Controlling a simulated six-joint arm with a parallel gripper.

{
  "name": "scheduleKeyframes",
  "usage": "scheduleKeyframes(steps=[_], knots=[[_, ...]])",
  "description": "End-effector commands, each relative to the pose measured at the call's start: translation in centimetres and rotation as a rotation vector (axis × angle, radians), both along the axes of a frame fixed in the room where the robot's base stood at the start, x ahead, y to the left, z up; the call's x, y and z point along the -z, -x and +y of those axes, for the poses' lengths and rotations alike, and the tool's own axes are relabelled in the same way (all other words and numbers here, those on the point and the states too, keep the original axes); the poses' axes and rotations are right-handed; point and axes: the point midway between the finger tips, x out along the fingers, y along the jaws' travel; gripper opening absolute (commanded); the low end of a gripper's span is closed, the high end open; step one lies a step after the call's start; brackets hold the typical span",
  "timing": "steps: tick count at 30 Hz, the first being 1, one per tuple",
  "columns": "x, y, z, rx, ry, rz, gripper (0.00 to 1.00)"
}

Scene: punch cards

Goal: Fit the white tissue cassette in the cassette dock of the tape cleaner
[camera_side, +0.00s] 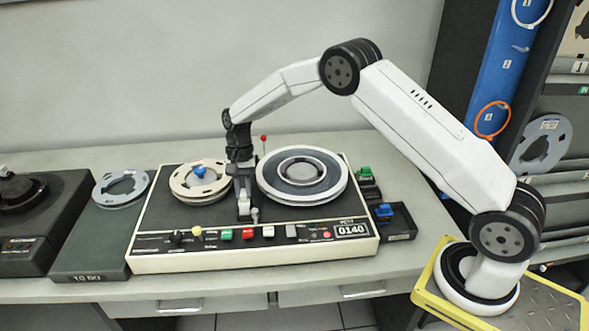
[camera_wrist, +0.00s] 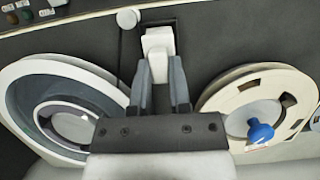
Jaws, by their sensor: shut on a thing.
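The tape cleaner (camera_side: 310,251) is a black-topped machine with a cream front and a 0140 counter. My gripper (camera_side: 244,207) is low over its middle, between the two reels. In the wrist view my gripper (camera_wrist: 160,75) is shut on the white tissue cassette (camera_wrist: 158,43), a small white block between the fingertips. The cassette is over or at a dark rectangular recess (camera_wrist: 176,27), which looks like the cassette dock. The cassette and fingers hide much of it, and I cannot tell whether the cassette is seated.
A cream reel (camera_side: 189,190) with a blue knob (camera_side: 199,171) lies left of my gripper and a grey-white reel (camera_side: 327,191) lies right. A red-tipped pin (camera_side: 264,138) stands behind. Dark bins with a green block (camera_side: 364,171) and a blue block (camera_side: 384,211) stand to the right.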

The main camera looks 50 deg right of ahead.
Motion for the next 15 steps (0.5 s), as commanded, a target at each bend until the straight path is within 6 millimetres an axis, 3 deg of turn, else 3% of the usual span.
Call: scheduleKeyframes(steps=[15], knots=[[0.65,-0.01,0.0,0.0,0.0,0.0,0.0]])
